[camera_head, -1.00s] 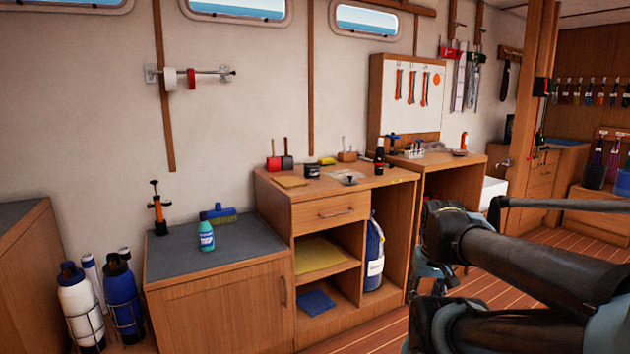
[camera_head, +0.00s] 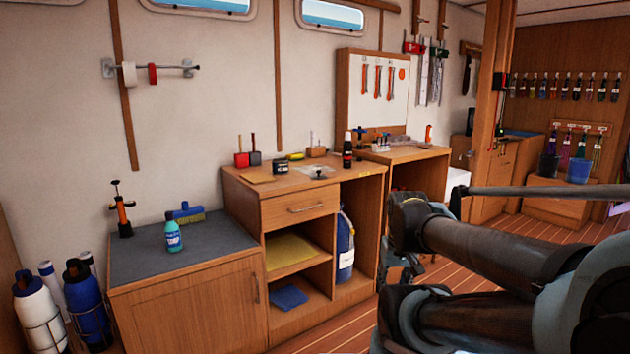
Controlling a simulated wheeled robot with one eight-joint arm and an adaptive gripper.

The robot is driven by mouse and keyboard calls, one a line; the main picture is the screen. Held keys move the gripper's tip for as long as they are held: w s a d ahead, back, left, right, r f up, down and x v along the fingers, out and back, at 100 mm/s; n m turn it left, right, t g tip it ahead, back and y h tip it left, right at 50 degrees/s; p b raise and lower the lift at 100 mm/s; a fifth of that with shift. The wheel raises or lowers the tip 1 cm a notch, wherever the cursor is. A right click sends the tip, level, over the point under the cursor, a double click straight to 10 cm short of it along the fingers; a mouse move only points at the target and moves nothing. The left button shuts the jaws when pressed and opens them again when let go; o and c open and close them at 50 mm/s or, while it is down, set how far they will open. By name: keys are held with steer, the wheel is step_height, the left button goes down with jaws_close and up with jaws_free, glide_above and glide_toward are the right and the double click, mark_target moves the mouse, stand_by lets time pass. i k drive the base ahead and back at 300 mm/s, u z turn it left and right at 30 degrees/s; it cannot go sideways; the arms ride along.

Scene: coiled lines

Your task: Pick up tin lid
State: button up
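I cannot pick out a tin lid with certainty. A dark tin (camera_head: 280,167) stands on the wooden cabinet's top (camera_head: 345,178). To its right, a small dark knobbed piece (camera_head: 319,174) sits by a pale flat patch; it is too small to tell whether it is the lid. My arm reaches in from the right. What looks like my gripper (camera_head: 400,268) hangs low beside the cabinet, partly hidden behind my arm and well apart from the cabinet top. Its fingers are not clear, and nothing shows held in it.
Red and black scoops (camera_head: 248,158) and a dark bottle (camera_head: 347,150) also stand on the cabinet. A lower grey-topped cabinet (camera_head: 140,255) on the left holds a teal bottle (camera_head: 173,236), a pump and a brush. A workbench (camera_head: 415,154) stands beyond. Plank floor (camera_head: 475,245) shows free at right.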

mark_target(318, 176)
steer(key=u, duration=0.2)
steer(key=k, duration=0.35)
steer(key=z, duration=0.5)
steer(key=i, duration=1.25)
steer(key=u, duration=0.35)
